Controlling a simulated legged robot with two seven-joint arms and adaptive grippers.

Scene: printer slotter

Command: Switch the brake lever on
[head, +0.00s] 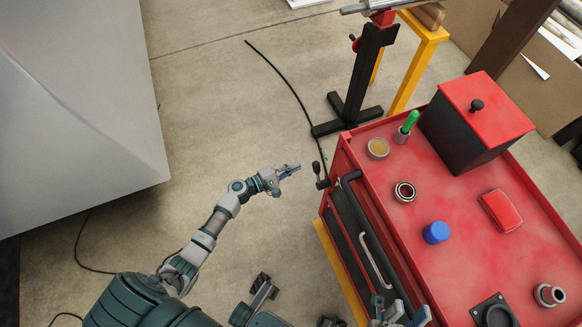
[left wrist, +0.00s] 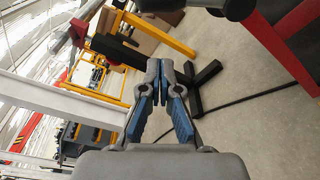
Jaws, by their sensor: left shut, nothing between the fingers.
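A small black lever (head: 319,176) with a rounded knob stands at the near left corner of the red tool cart (head: 460,245); it looks like the brake lever. My left gripper (head: 296,168) is just left of the lever, level with its knob and seemingly apart from it. The left wrist view shows its blue-padded fingers (left wrist: 167,66) together and empty. A dark rounded part (left wrist: 236,8) at the top of that view may be the lever or cart handle; I cannot tell which. My right gripper (head: 400,312) is partly cut off at the bottom edge, over the cart's side.
On the cart are a red-lidded box (head: 470,130), a blue cap (head: 436,233), a green-handled tool (head: 409,123) and several small parts. A black handle bar (head: 368,225) runs along its side. A black-footed stand (head: 352,105) is behind.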

